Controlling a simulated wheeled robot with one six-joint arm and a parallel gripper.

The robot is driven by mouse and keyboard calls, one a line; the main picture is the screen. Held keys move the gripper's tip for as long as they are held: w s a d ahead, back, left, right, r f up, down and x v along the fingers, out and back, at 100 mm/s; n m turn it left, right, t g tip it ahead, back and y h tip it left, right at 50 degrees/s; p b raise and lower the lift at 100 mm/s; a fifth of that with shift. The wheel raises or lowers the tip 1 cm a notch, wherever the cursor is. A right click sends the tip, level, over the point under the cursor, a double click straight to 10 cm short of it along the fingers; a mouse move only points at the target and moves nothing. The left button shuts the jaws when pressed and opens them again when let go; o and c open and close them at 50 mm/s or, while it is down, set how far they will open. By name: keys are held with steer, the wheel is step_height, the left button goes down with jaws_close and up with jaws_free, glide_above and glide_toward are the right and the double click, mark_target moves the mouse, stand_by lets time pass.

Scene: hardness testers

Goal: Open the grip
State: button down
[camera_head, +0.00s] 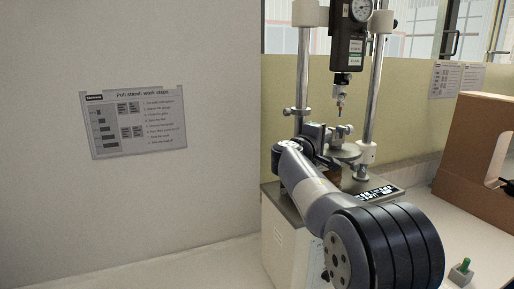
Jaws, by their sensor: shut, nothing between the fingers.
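The pull stand has two upright metal posts (375,85) and a force gauge (350,38) with a round dial at the top. A thin metal fitting (339,97) hangs below the gauge. A round metal piece (346,152) sits lower between the posts, partly behind my arm. My gripper (340,136) is at the far end of my arm, close to this lower piece. It is small and dark here and looks shut and empty. I cannot tell whether it touches the stand. My arm hides part of the stand's base.
A printed work-steps sheet (137,120) is on the wall panel at left. A brown box-like frame (470,150) stands at right. A small block with a green knob (462,270) is on the white bench, lower right. A dark panel with white markings (377,194) lies on the base.

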steer(key=shift+f+b, duration=0.55)
steer(key=shift+b, duration=0.5)
steer(key=shift+s+f+b, duration=0.1)
steer(key=shift+s+b, duration=0.05)
steer(key=shift+b, duration=0.15)
steer(key=s+a+b, duration=0.1)
steer(key=s+a, duration=0.1)
steer(key=a, duration=0.3)
steer(key=shift+s+a+b, duration=0.2)
steer(key=shift+s+b, duration=0.1)
steer(key=shift+s, duration=0.05)
